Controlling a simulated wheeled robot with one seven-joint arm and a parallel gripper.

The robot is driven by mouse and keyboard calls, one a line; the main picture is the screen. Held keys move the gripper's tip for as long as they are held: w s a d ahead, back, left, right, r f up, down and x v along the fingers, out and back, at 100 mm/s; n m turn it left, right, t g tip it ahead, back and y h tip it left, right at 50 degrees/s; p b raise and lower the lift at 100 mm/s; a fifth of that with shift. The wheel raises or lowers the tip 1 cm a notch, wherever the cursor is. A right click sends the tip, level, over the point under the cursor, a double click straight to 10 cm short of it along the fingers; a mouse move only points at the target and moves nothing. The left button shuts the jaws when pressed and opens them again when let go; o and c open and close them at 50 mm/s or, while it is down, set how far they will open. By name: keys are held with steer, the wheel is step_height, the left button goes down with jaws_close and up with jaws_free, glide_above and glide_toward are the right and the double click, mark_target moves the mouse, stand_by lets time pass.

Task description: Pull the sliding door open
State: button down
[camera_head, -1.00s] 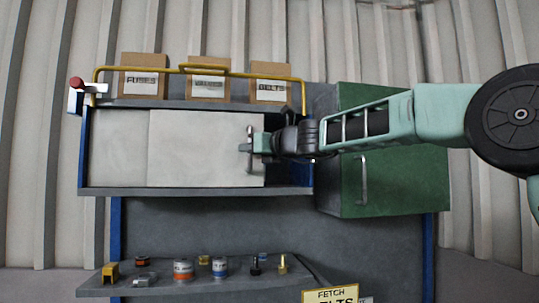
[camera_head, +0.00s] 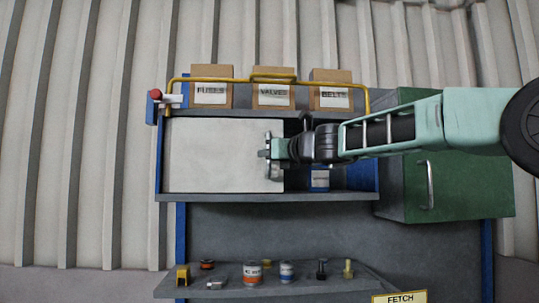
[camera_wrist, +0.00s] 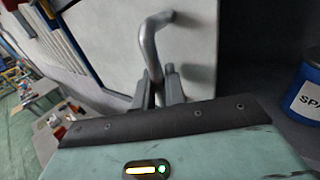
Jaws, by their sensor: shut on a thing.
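The sliding door (camera_head: 215,155) is a pale grey panel at the left of the shelf cabinet's middle bay; it also shows in the wrist view (camera_wrist: 110,35). Its metal bar handle (camera_wrist: 148,50) stands near its right edge. My gripper (camera_wrist: 158,90) is shut on the handle, one finger on each side of the bar. In the head view my gripper (camera_head: 276,148) reaches in from the right and hides most of the handle. To the right of the door the bay is open and dark, with a blue can (camera_head: 320,179) inside, partly hidden by my arm.
Boxes marked FUSES (camera_head: 211,88), VALVES (camera_head: 273,91) and BELTS (camera_head: 331,93) stand on top behind a yellow rail (camera_head: 215,79). A green cabinet (camera_head: 460,180) adjoins at right. A lower shelf (camera_head: 220,291) holds several small items. A red-knobbed fitting (camera_head: 156,95) sits at upper left.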

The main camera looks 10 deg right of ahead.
steer(key=c, duration=1.6)
jaws_free()
steer(key=shift+o, duration=0.2)
steer(key=b+v, duration=0.6)
steer(key=v, duration=1.1)
steer(key=shift+s+b, duration=0.2)
steer(key=shift+b, duration=0.2)
steer(key=shift+d, duration=0.15)
steer(key=s+a+f+n+g+h, duration=0.1)
steer(key=s+a+f+n+g, duration=0.25)
steer(key=f+n, duration=0.45)
steer(key=s+a+f+n+g+b, duration=0.1)
steer(key=s+a+f+n+g, duration=0.3)
steer(key=f, duration=0.8)
steer(key=s+a+f+n+g+h, duration=0.15)
steer(key=s+a+f+n, duration=0.3)
steer(key=f, duration=0.55)
steer(key=s+d+f+n+g+h+b, duration=0.1)
steer(key=s+d+f+n+g+h, duration=0.2)
steer(key=s+f+n, duration=0.7)
steer(key=s+d+f+n+g+h, duration=0.3)
steer(key=s+d+f+n, duration=0.3)
steer(key=s+f+n, duration=0.4)
step_height(320, 180, down, 3)
steer(key=shift+s+d+r+n+h+b, duration=0.1)
steer(key=shift+s+d+n+h+b, duration=0.3)
steer(key=shift+s, duration=0.75)
